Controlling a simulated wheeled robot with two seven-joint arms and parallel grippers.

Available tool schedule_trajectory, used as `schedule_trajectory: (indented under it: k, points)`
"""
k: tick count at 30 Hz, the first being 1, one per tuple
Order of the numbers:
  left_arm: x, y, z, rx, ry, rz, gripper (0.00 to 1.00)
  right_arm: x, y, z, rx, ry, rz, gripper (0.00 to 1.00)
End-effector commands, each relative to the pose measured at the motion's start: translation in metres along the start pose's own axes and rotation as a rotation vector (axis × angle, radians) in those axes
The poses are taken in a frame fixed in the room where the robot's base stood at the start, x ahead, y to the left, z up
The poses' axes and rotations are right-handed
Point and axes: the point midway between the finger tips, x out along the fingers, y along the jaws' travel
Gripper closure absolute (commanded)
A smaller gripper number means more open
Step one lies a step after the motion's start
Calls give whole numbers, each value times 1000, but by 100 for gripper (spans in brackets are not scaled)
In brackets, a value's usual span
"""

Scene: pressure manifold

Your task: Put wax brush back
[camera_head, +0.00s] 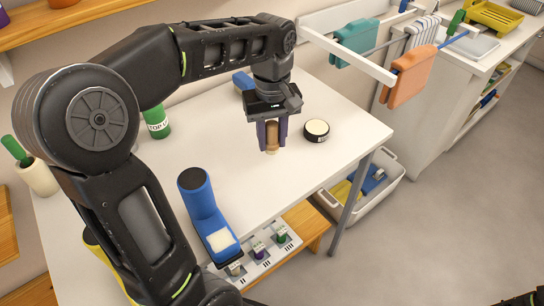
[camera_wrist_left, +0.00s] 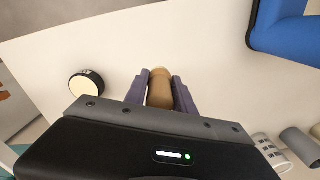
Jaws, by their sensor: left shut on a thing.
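My left gripper (camera_head: 271,146) points down over the white table. Its two purple fingers are shut on a tan-brown, rounded thing that looks like the wax brush (camera_head: 271,134). In the left wrist view the brush (camera_wrist_left: 160,92) sits between the fingers (camera_wrist_left: 160,76), and its bristles cannot be made out. I cannot tell whether its lower end touches the table. A round black tin with a cream top (camera_head: 316,130) stands just right of the gripper; it also shows in the left wrist view (camera_wrist_left: 86,86).
A blue boot-shaped object with a pale patch (camera_head: 204,208) stands at the table's front. A green container (camera_head: 157,122) is at the back left. A rail with hanging cloths (camera_head: 410,75) is at the right.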

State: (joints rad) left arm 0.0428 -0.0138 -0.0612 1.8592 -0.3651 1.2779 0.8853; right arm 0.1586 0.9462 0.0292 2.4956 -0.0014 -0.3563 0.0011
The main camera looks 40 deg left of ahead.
Motion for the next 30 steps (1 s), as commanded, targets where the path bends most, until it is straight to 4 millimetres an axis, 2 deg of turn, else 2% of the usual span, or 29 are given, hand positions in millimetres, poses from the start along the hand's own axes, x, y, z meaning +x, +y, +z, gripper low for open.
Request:
schedule_trajectory:
  k: [4,14,23,30]
  points:
    - [19,0,0,0,0,-1,100,0,0,0,0,0,0,64]
    - [23,0,0,0,0,0,100,0,0,0,0,0,0,64]
    - [57,0,0,0,-2,-2,100,-1,0,0,0,0,0,64]
    - [59,0,0,0,0,1,100,-1,0,0,0,0,0,64]
